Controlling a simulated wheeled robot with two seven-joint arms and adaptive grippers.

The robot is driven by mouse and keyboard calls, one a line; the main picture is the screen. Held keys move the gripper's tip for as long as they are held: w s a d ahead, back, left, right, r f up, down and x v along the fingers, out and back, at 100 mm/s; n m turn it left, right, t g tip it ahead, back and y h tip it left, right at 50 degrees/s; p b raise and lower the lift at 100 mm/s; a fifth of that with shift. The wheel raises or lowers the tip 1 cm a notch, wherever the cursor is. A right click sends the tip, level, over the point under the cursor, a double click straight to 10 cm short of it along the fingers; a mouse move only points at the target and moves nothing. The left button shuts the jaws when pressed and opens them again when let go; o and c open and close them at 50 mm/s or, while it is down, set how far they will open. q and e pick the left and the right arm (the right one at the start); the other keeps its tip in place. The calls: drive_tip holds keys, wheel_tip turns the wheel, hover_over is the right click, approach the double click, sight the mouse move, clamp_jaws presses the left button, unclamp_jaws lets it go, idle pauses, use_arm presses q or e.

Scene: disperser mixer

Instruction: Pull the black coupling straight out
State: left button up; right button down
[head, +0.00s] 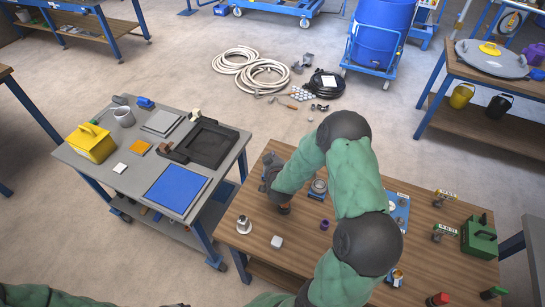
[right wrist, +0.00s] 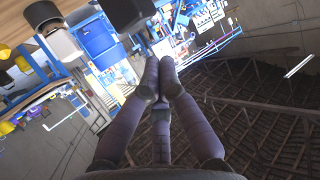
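I cannot make out the black coupling for certain in either view. A dark blocky part (right wrist: 127,12) shows at the top edge of the right wrist view, beyond the fingers, but I cannot tell what it is. My right gripper (head: 270,178) is over the far left edge of the wooden table, with its arm arching over the table. In the right wrist view my right gripper (right wrist: 158,72) has its fingers drawn together at the tips, with nothing clearly seen between them. My left gripper is out of view; only green arm covering shows at the bottom left.
The wooden table (head: 300,245) carries a silver fitting (head: 244,225), a white block (head: 277,241), a purple piece (head: 324,224) and a green box (head: 479,237). A grey cart (head: 105,178) with a yellow box (head: 91,143) stands to the left. Hoses (head: 262,75) lie on the floor behind.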

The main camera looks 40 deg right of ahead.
drive_tip(key=c, duration=1.4)
unclamp_jaws()
drive_tip(key=shift+c, duration=0.2)
drive_tip(key=shift+s+a, duration=0.1)
drive_tip(key=v, duration=1.1)
drive_tip(key=shift+s+r, duration=0.25)
drive_tip(key=shift+a, duration=0.1)
